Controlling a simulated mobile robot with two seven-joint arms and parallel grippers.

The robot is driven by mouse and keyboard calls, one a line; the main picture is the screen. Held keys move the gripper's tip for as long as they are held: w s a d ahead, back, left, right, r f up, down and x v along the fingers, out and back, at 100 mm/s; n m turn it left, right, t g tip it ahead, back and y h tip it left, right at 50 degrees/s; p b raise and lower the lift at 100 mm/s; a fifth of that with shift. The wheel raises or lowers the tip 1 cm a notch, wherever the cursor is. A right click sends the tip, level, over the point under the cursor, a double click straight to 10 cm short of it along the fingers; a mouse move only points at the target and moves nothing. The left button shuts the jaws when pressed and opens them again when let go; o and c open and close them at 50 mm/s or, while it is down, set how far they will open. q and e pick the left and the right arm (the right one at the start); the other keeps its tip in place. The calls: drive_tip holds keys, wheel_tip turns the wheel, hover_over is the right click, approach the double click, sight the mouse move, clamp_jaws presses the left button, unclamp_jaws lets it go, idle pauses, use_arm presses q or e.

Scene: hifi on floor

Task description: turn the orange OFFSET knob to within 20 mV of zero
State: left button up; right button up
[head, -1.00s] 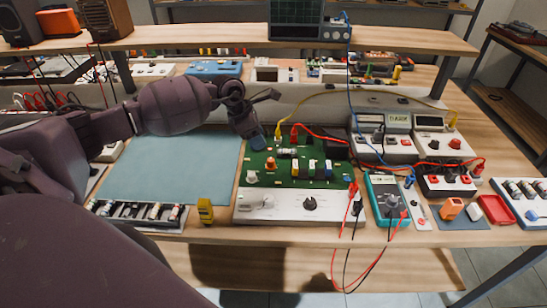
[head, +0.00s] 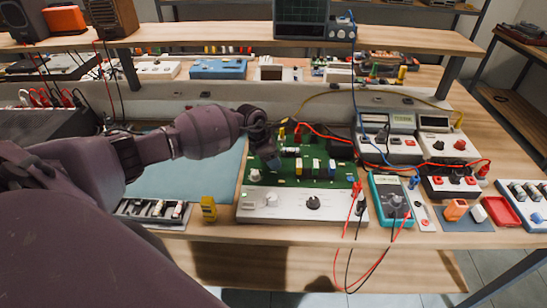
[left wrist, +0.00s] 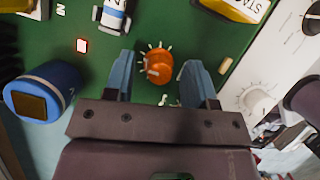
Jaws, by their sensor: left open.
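The orange OFFSET knob (left wrist: 157,66) stands on the green circuit board (left wrist: 92,32) in the left wrist view, with white tick marks around it. My left gripper (left wrist: 160,82) is open, its two blue fingers on either side of the knob, with a gap to each. In the head view my left gripper (head: 272,160) hangs over the left part of the green board (head: 310,172), and the knob is hidden there. The teal multimeter (head: 394,205) lies right of the board; its reading is too small to tell. My right gripper is not in view.
A blue component (left wrist: 42,92) and a blue-white cylinder (left wrist: 115,14) stand near the fingers. The white panel (head: 290,205) with knobs lies before the board. Red, black, yellow and blue leads (head: 350,230) cross the right side. A bare mat (head: 190,180) lies left.

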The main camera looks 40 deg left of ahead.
use_arm(q)
drive_tip(key=shift+c, duration=0.2)
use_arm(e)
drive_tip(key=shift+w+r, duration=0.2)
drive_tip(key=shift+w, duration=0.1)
use_arm(q)
drive_tip(key=shift+c, duration=1.1)
drive_tip(key=c, duration=0.5)
drive_tip(key=shift+c, duration=0.9)
drive_tip(key=shift+r+n+p, duration=0.1)
drive_tip(key=shift+n+p, duration=0.3)
drive_tip(key=shift+n+y+p, duration=0.5)
drive_tip(key=shift+n+p, duration=0.2)
drive_tip(key=shift+n, duration=0.3)
drive_tip(key=shift+n+t, duration=0.3)
drive_tip(key=shift+n, duration=0.1)
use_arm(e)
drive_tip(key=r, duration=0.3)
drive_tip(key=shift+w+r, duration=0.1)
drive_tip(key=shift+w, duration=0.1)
